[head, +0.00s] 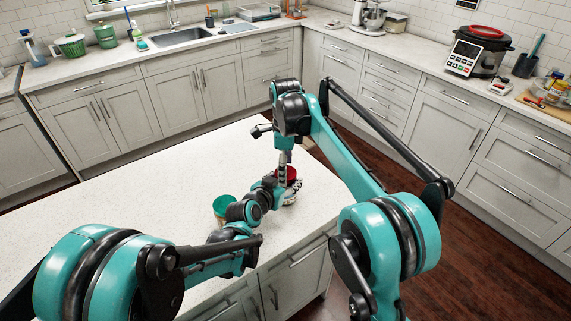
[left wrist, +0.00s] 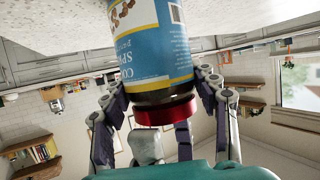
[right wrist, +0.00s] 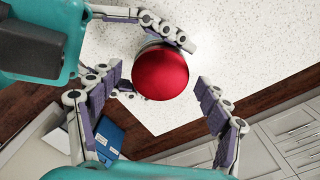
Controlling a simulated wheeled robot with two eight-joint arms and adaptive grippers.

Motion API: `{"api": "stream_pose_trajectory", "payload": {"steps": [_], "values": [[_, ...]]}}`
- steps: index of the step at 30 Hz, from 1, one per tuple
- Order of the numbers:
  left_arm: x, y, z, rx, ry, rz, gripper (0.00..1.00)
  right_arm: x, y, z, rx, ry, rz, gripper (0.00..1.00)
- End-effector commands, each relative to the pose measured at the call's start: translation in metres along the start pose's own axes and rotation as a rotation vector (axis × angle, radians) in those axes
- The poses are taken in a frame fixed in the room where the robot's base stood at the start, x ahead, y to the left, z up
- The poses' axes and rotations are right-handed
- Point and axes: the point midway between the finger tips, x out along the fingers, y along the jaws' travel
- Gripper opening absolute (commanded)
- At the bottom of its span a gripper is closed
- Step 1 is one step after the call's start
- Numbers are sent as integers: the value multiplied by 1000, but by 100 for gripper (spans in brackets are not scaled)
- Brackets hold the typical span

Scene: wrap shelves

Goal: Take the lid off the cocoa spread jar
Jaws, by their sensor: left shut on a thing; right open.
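The cocoa spread jar (left wrist: 155,45) has a blue label and a dark band below its red lid (left wrist: 165,112). The lid sits on the jar. In the head view the lid (head: 291,173) shows above the island's right end. My left gripper (left wrist: 160,88) is shut on the jar, its fingers on both sides just below the lid. In the right wrist view the round lid (right wrist: 160,73) is seen from above. My right gripper (right wrist: 158,85) is open above it, one finger on each side, apart from the lid. The jar's base is hidden.
The white island top (head: 110,190) is largely clear to the left. A blue object (right wrist: 108,132) lies low beyond the island's edge. Counters with a sink (head: 180,37) and a multicooker (head: 479,50) line the walls.

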Motion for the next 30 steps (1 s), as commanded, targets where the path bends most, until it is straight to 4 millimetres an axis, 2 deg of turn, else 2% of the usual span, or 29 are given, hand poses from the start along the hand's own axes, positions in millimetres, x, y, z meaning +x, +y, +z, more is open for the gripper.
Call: {"api": "stream_pose_trajectory", "payload": {"steps": [4, 5, 10, 11, 17, 24, 30], "values": [[0, 0, 0, 0, 0, 0, 0, 0, 0, 0, 0, 0, 0, 77], [0, 0, 0, 0, 0, 0, 0, 0, 0, 0, 0, 0, 0, 72], [0, 0, 0, 0, 0, 0, 0, 0, 0, 0, 0, 0, 0, 27], [0, 0, 0, 0, 0, 0, 0, 0, 0, 0, 0, 0, 0, 24], [0, 0, 0, 0, 0, 0, 0, 0, 0, 0, -26, 0, 0, 23], [0, 0, 0, 0, 0, 0, 0, 0, 0, 0, -279, 0, 1, 23], [0, 0, 0, 0, 0, 0, 0, 0, 0, 0, -300, 0, 1, 23]]}}
